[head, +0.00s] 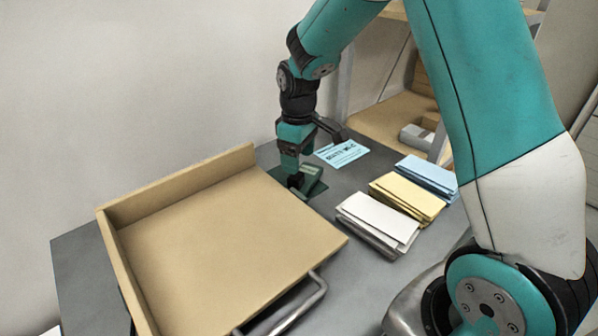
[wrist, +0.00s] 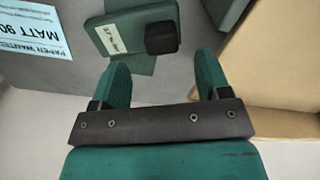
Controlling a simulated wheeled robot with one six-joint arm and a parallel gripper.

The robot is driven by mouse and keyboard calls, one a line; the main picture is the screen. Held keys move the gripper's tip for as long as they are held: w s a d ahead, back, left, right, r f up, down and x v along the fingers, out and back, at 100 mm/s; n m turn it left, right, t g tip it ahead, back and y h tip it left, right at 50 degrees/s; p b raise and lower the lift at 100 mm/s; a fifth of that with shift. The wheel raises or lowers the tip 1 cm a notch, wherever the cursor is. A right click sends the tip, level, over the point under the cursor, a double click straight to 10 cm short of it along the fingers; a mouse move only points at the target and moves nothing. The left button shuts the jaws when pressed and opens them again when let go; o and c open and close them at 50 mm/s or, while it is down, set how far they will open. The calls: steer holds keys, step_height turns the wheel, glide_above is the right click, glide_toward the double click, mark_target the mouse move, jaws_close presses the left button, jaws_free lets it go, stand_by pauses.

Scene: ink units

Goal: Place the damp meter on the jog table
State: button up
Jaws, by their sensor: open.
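The damp meter (wrist: 122,32) is a dark green block with a pale label and a black pad at one end. It lies in front of my open gripper (wrist: 161,65) in the wrist view, apart from the fingertips and not between them. In the head view the meter (head: 311,181) shows partly behind my gripper (head: 296,184), which points down close beside it. The jog table (head: 215,255) is a tan board with raised walls along its left and far sides. Its surface is bare. It also shows at the right of the wrist view (wrist: 285,65).
A dark green patch (wrist: 145,65) lies under the meter. A blue printed sheet (head: 342,154) lies beyond it on the grey table. White (head: 380,220), yellow (head: 407,197) and blue (head: 428,174) paper stacks stand to the right. A metal handle (head: 295,308) is at the jog table's near edge.

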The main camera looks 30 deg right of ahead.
step_height(320, 180, up, 5)
steer(key=s+a+r+y, duration=0.1)
steer(key=s+a+r, duration=0.2)
steer(key=s+a, duration=0.25)
steer(key=s+a+r+y, duration=0.1)
steer(key=s+a+r, duration=0.3)
steer(key=s, duration=0.2)
steer(key=s+a+y, duration=0.1)
steer(key=s+a, duration=0.1)
steer(key=s, duration=0.5)
steer(key=s+a+r+y, duration=0.1)
steer(key=s+a, duration=0.2)
steer(key=s, duration=0.5)
steer(key=shift+a+r, duration=0.15)
